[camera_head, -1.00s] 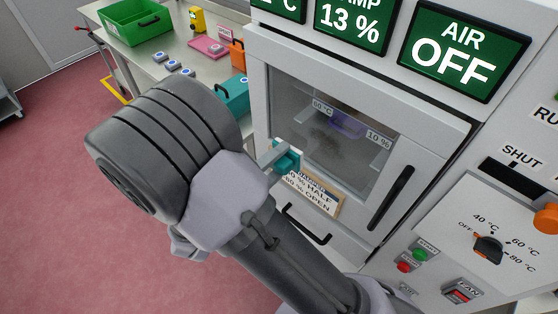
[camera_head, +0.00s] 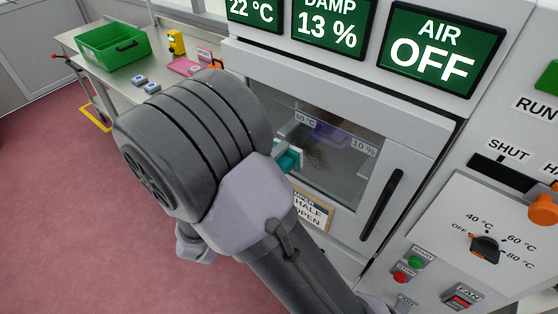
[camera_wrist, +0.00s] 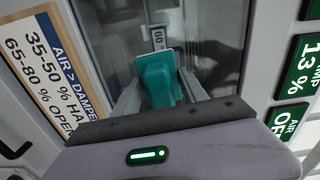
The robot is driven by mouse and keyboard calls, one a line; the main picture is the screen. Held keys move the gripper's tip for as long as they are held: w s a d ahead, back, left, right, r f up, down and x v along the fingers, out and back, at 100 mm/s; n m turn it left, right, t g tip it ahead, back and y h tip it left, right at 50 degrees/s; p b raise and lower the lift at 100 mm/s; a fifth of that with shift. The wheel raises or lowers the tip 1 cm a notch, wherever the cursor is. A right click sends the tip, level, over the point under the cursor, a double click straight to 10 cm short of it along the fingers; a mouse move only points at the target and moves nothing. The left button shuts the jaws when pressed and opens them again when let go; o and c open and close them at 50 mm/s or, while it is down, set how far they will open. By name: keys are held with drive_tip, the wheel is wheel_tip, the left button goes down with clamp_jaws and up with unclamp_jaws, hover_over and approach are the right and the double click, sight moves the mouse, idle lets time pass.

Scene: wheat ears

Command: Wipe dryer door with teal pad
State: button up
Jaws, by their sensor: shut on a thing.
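My gripper (camera_wrist: 160,92) is shut on the teal pad (camera_wrist: 158,78), which sticks out beyond the fingers in the wrist view. In the head view the pad (camera_head: 289,158) shows at the lower left part of the dryer door's window, partly hidden by my arm. The dryer door (camera_head: 402,146) is pale grey, closed, with a dark glass window (camera_head: 348,184). A dark speckled smudge (camera_head: 317,158) shows on the window just right of the pad. The pad is at or very near the glass; I cannot tell whether it touches.
The door's black handle (camera_head: 381,205) sticks out at the right. A wood-framed sign (camera_head: 313,212) is below the window. The control panel with an orange knob (camera_head: 541,210) is farther right. A bench (camera_head: 75,42) with a green bin (camera_head: 113,47) stands at left.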

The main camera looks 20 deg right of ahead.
sight(294, 162)
drive_tip(key=shift+p+x, duration=0.5)
drive_tip(key=shift+x, duration=0.45)
drive_tip(key=shift+s+d+r+p, duration=0.1)
drive_tip(key=shift+s+d+p, duration=0.3)
drive_tip(key=shift+s, duration=0.2)
drive_tip(key=shift+s+d+r+p, duration=0.1)
drive_tip(key=shift+s+d+p, duration=0.3)
drive_tip(key=shift+s, duration=0.2)
drive_tip(key=shift+s+d+f+p, duration=0.1)
drive_tip(key=shift+s+d+p, duration=0.35)
drive_tip(key=shift+s+d, duration=0.4)
drive_tip(key=shift+s+d+f+p, duration=0.1)
drive_tip(key=shift+s+d+p, duration=0.45)
drive_tip(key=shift+s, duration=0.55)
drive_tip(key=shift+s+d+r+p, duration=0.2)
drive_tip(key=shift+s+d+p, duration=0.3)
drive_tip(key=shift+s+d, duration=0.15)
drive_tip(key=shift+s+d+r+p, duration=0.15)
drive_tip(key=shift+s+p, duration=0.15)
drive_tip(key=shift+p, duration=0.4)
drive_tip(key=shift+s+d+f+p, duration=0.25)
drive_tip(key=shift+s+p, duration=0.15)
drive_tip(key=shift+p, duration=0.4)
